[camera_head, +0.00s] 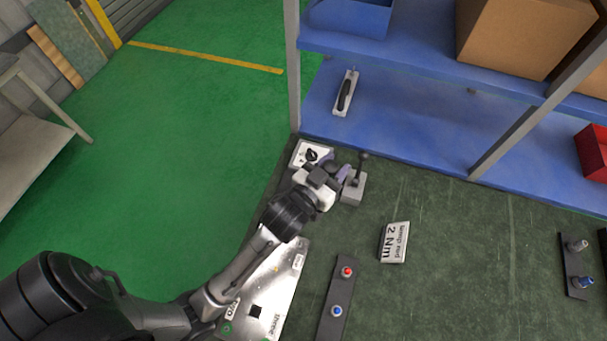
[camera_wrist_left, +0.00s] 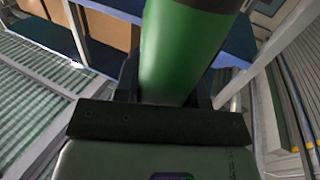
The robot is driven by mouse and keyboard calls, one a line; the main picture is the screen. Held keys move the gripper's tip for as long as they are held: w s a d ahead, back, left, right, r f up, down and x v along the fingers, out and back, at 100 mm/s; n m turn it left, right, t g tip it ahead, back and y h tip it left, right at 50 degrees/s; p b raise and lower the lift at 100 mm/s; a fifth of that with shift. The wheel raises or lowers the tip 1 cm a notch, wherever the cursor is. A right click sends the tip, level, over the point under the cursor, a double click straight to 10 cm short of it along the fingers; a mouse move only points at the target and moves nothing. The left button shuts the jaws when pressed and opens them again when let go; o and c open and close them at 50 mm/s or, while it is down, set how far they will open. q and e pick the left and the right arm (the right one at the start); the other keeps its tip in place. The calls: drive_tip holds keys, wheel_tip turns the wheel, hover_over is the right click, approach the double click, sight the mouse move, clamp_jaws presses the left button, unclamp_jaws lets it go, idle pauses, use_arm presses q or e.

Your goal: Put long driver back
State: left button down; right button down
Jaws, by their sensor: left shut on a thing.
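My left gripper (camera_head: 338,174) is at the back left of the dark green table, beside a small grey block holder (camera_head: 353,190) with a dark upright piece (camera_head: 362,161) rising from it. In the left wrist view a thick green cylinder (camera_wrist_left: 185,55), which looks like the long driver's handle, stands between the fingers, and the gripper (camera_wrist_left: 165,95) is shut on it. In the head view the driver cannot be made out clearly behind my gripper and wrist. Whether its tip is in a holder cannot be told. My right gripper is not in view.
A white box with a black knob (camera_head: 311,155) stands left of the gripper. A "2 Nm" block (camera_head: 394,243), a strip with red and blue buttons (camera_head: 338,300) and a metal plate (camera_head: 270,295) lie nearer. A blue shelf (camera_head: 420,125) with a post (camera_head: 293,70) stands behind.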

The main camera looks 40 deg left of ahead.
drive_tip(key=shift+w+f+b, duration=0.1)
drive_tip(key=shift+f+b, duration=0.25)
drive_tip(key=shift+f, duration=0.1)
use_arm(q)
drive_tip(key=a+f, duration=0.9)
drive_tip(key=a, duration=0.1)
drive_tip(key=shift+w+f+b, duration=0.25)
drive_tip(key=shift+f+b, duration=0.1)
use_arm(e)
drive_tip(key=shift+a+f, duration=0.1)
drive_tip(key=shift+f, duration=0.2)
use_arm(q)
drive_tip(key=shift+f, duration=0.2)
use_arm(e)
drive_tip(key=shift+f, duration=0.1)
use_arm(q)
drive_tip(key=c, duration=0.7)
unclamp_jaws()
drive_tip(key=s, duration=0.7)
drive_tip(key=shift+s+r, duration=0.15)
drive_tip(key=shift+s, duration=0.1)
drive_tip(key=shift+a, duration=0.1)
drive_tip(key=shift+r, duration=0.1)
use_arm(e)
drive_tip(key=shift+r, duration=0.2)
